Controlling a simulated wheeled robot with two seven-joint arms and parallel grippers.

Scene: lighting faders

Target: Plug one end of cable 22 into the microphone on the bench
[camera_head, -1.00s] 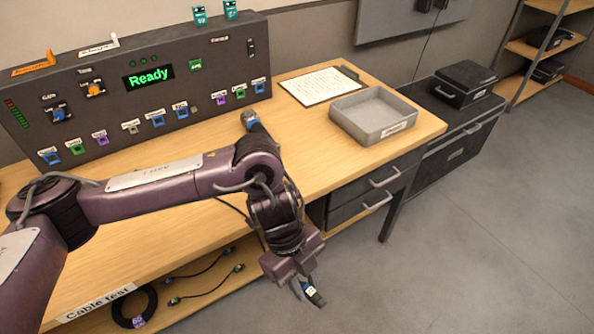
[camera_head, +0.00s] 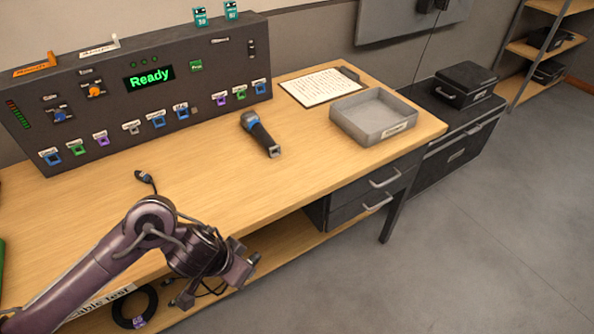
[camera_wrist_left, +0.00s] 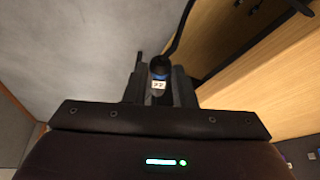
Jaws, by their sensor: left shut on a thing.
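The microphone (camera_head: 262,137) is dark with a blue band and lies on the bench, its socket end toward the front edge. Cable 22's plug (camera_wrist_left: 158,86), black with a white "22" label, is between the fingers of my left gripper (camera_wrist_left: 160,78), which is shut on it. A dark cable rises from the plug in the left wrist view. In the head view my left gripper (camera_head: 246,266) is beyond the bench's front edge, apart from the microphone; the plug is hard to make out there. My right gripper is not in view.
A cable connector (camera_head: 144,177) lies on the bench near my arm; I cannot tell its cable. A grey tray (camera_head: 350,134) and clipboard (camera_head: 318,86) are at the right. The panel (camera_head: 60,140) stands behind. A coiled cable (camera_head: 120,308) is on the lower shelf.

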